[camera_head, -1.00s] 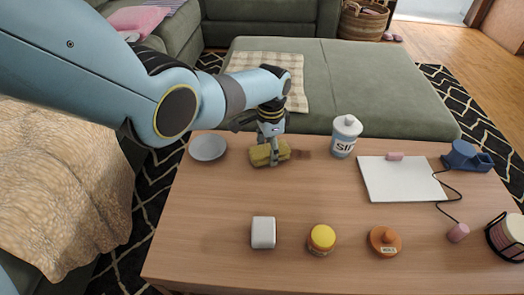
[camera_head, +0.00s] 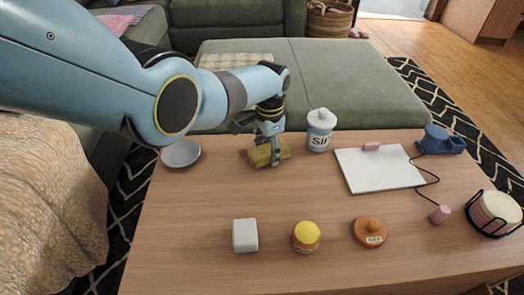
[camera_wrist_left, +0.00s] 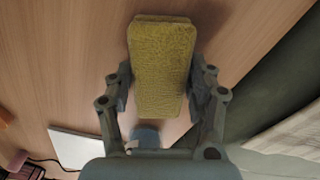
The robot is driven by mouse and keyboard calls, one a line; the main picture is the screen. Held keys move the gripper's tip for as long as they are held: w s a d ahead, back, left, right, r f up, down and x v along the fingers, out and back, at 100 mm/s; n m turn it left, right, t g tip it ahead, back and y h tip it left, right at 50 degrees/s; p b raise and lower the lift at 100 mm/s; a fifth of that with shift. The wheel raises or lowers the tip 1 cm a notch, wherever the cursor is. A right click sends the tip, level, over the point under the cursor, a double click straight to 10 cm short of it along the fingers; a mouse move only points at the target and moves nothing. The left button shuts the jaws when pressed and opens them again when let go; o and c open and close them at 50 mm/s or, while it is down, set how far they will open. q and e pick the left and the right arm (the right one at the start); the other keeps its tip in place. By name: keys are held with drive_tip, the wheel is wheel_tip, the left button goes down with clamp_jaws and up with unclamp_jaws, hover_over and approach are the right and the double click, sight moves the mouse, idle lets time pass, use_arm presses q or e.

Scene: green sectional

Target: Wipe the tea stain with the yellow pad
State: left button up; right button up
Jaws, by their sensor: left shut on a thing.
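The yellow pad (camera_head: 262,155) is between the fingers of my left gripper (camera_head: 272,150), near the far edge of the wooden table (camera_head: 200,215). The pad looks to be on or just at the tabletop. In the left wrist view the pad (camera_wrist_left: 162,65) is a fuzzy, olive-yellow block, with my left gripper's fingers (camera_wrist_left: 160,88) closed on its two sides. I cannot make out the tea stain now; the pad and gripper cover the spot where a brownish patch showed before. My right gripper is not in view.
A lidded canister (camera_head: 320,132) stands just right of the pad, and a white dish (camera_head: 181,153) lies to its left. A white board (camera_head: 375,172) is farther right. The middle is clear.

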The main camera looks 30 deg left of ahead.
sight(290, 150)
use_arm(q)
drive_tip(key=shift+w+d+f+b, duration=0.1)
drive_tip(key=shift+w+d+b, duration=0.3)
drive_tip(key=shift+d, duration=0.35)
drive_tip(key=shift+w+d+f+b, duration=0.1)
drive_tip(key=shift+w+d+b, duration=0.3)
drive_tip(key=shift+d, duration=0.3)
drive_tip(key=shift+w+d+b, duration=0.35)
drive_tip(key=shift+w+d, duration=0.1)
drive_tip(key=shift+d, duration=0.3)
drive_tip(key=shift+w+d+r, duration=0.1)
drive_tip(key=shift+w+d, duration=0.15)
drive_tip(key=shift+d, duration=0.1)
drive_tip(key=shift+r, duration=0.1)
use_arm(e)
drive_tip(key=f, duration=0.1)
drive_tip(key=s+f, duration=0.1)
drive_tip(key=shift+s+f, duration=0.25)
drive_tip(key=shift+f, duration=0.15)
use_arm(q)
drive_tip(key=shift+r+p, duration=2.2)
drive_tip(key=shift+r, duration=0.8)
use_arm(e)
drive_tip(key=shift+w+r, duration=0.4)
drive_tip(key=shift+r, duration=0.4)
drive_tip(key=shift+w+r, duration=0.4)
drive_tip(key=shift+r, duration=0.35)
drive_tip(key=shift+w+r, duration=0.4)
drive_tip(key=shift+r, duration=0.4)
